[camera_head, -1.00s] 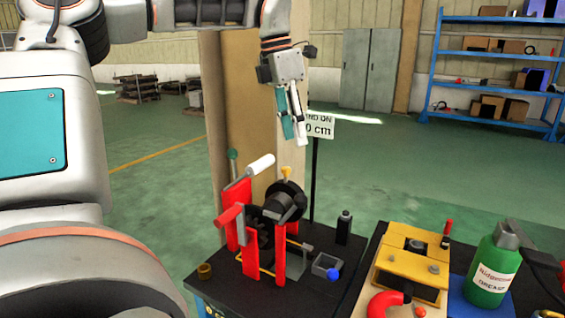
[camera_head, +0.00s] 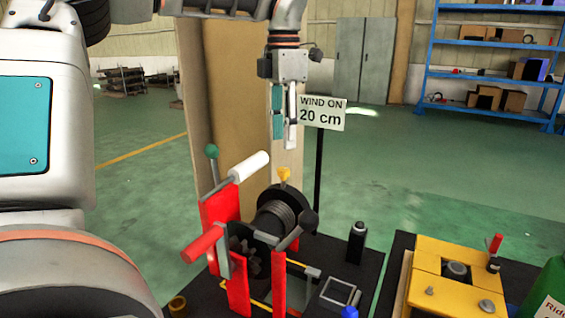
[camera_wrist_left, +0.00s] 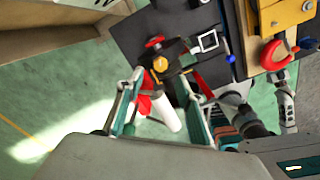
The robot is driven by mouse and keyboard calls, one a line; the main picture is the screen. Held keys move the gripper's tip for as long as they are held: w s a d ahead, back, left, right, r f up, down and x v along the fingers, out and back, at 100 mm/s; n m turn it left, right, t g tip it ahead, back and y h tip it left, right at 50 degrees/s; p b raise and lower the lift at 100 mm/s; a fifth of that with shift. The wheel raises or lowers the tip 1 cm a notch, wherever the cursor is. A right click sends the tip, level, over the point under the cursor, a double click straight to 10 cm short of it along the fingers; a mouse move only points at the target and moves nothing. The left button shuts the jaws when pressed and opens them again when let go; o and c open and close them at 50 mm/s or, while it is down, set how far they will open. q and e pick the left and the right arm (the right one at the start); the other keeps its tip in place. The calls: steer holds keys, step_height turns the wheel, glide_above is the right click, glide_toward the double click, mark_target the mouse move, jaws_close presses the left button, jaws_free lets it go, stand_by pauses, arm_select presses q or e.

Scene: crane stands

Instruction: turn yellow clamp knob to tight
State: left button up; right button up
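In the left wrist view the knob (camera_wrist_left: 160,63) shows just beyond and between the fingertips. My left gripper (camera_head: 284,142) points straight down above the knob, with a small gap between them. Its fingers (camera_wrist_left: 160,78) are spread apart and hold nothing. The winch has a white-gripped crank (camera_head: 249,165), a red-gripped handle (camera_head: 203,244) and a green-knobbed lever (camera_head: 212,152).
A sign reading "WIND ON 20 cm" (camera_head: 322,113) stands on a post right of my left gripper. A black bottle (camera_head: 357,243) and a small grey tray (camera_head: 340,291) are right of the winch. A yellow block fixture (camera_head: 450,285) is on the right table.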

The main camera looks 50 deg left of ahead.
mark_target(283, 169)
arm_select(q)
step_height(283, 169, down, 8)
steer(key=shift+r+b, duration=0.2)
steer(key=shift+b, duration=0.2)
jaws_close()
